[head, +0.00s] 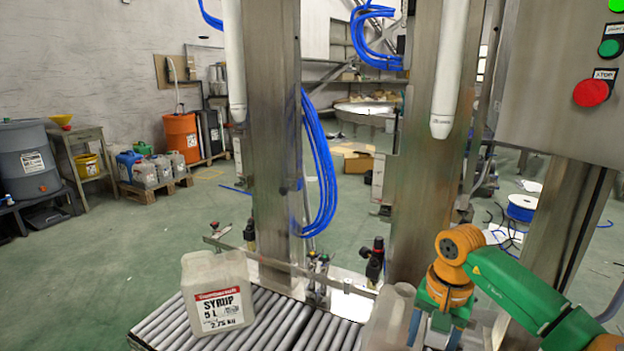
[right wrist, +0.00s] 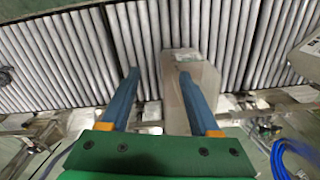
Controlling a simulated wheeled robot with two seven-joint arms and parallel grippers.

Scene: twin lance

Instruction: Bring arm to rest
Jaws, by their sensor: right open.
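A pale jerrycan labelled "SYRUP 5 L" (head: 217,292) stands upright on the roller conveyor (head: 285,320), left of the centre. A second pale can (head: 388,322) stands at the right, partly cut off by the bottom edge. In the right wrist view the two blue fingers of the right gripper (right wrist: 158,74) are spread apart. The can (right wrist: 188,70) shows below, with the right finger overlapping it; whether they touch I cannot tell. My left gripper is not in view.
Two filling lances (head: 235,70) (head: 448,80) hang from steel columns above the conveyor. A control box with a red stop button (head: 591,93) is at upper right. Blue hoses (head: 318,170) hang between the columns. Open green floor (head: 120,250) lies at left.

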